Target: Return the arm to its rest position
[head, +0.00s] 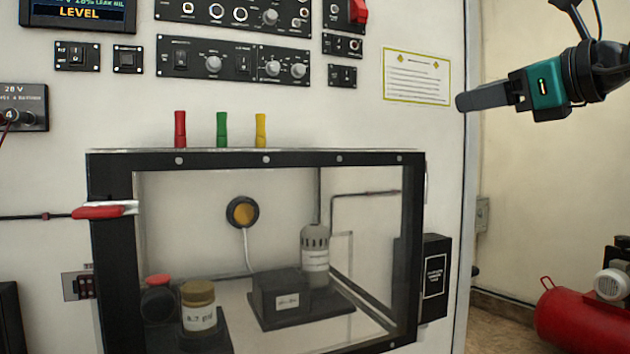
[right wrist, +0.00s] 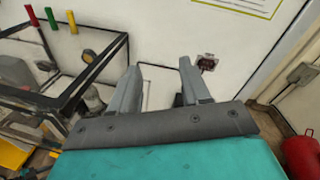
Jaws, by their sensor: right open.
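My right gripper (head: 468,101) reaches in from the upper right in the head view, to the right of the panel and the notice. In the right wrist view its two grey fingers (right wrist: 158,75) are apart with nothing between them. The left gripper is not in the head view.
A black-framed clear chamber (head: 255,158) holds a jar (head: 199,309) and a grey cylinder (head: 315,262). Red, green and yellow pegs (head: 222,130) stand on its top. A notice (head: 417,77) is on the panel. A red tank (head: 580,318) stands on the floor at right.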

